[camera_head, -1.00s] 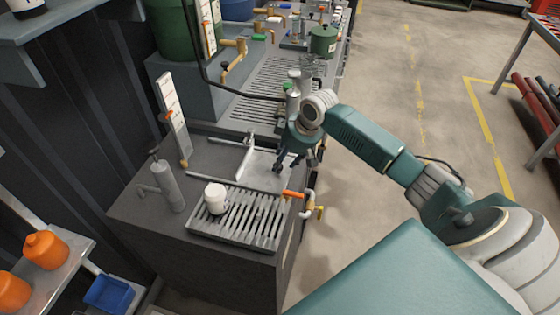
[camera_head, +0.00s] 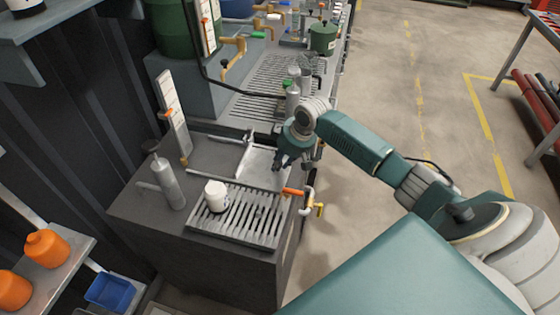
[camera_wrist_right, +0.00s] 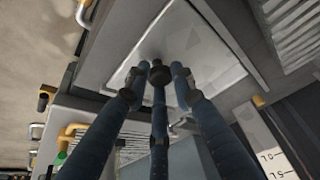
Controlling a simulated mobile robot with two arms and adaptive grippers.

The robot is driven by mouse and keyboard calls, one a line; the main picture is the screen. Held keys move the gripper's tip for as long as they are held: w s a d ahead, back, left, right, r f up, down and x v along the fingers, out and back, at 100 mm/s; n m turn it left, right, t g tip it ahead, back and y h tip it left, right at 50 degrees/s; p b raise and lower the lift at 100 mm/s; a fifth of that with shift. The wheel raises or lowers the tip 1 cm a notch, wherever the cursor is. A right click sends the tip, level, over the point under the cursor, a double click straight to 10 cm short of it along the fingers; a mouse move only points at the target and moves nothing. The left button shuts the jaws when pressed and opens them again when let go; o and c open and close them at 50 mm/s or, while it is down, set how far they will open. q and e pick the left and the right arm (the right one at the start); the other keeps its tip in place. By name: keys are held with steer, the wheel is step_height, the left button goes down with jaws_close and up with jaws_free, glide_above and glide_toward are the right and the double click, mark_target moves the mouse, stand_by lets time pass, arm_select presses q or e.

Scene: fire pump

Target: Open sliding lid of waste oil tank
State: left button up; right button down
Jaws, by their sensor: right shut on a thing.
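The waste oil tank (camera_head: 150,218) is a dark grey box with a grate on its near top. Its sliding lid (camera_head: 256,163) is a pale metal plate on the top behind the grate, and it fills much of the right wrist view (camera_wrist_right: 195,38). My right gripper (camera_head: 279,167) is over the lid's right part, fingers pointing down. In the right wrist view its three fingers (camera_wrist_right: 158,75) are closed around a small dark knob (camera_wrist_right: 158,72) in front of the lid. The fingers hide part of the knob. My left gripper is not in view.
A white container (camera_head: 215,196) stands on the grate (camera_head: 250,218). A grey cylinder (camera_head: 170,185) and a white gauge board (camera_head: 173,120) are at the left. An orange-handled valve (camera_head: 297,192) sticks out at the right edge.

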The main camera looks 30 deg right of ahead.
steer(key=shift+w+a+r, duration=0.15)
steer(key=shift+w+a, duration=0.2)
steer(key=shift+w, duration=0.15)
steer(key=w+a+b, duration=0.1)
steer(key=w+a, duration=0.2)
steer(key=w+a+b, duration=0.1)
steer(key=w+a, duration=0.2)
steer(key=w, duration=0.1)
steer(key=w+a+b, duration=0.1)
steer(key=w+a, duration=0.1)
steer(key=w, duration=0.1)
steer(key=shift+w+a+b, duration=0.25)
steer(key=shift+a+b, duration=0.1)
steer(key=shift+a, duration=0.05)
steer(key=shift+w+a, duration=0.35)
steer(key=shift+w, duration=0.1)
steer(key=shift+r, duration=0.1)
steer(key=c, duration=1.5)
jaws_free()
steer(key=shift+s, duration=0.1)
steer(key=shift+o, duration=0.2)
steer(key=v, duration=1.2)
steer(key=shift+s, duration=0.1)
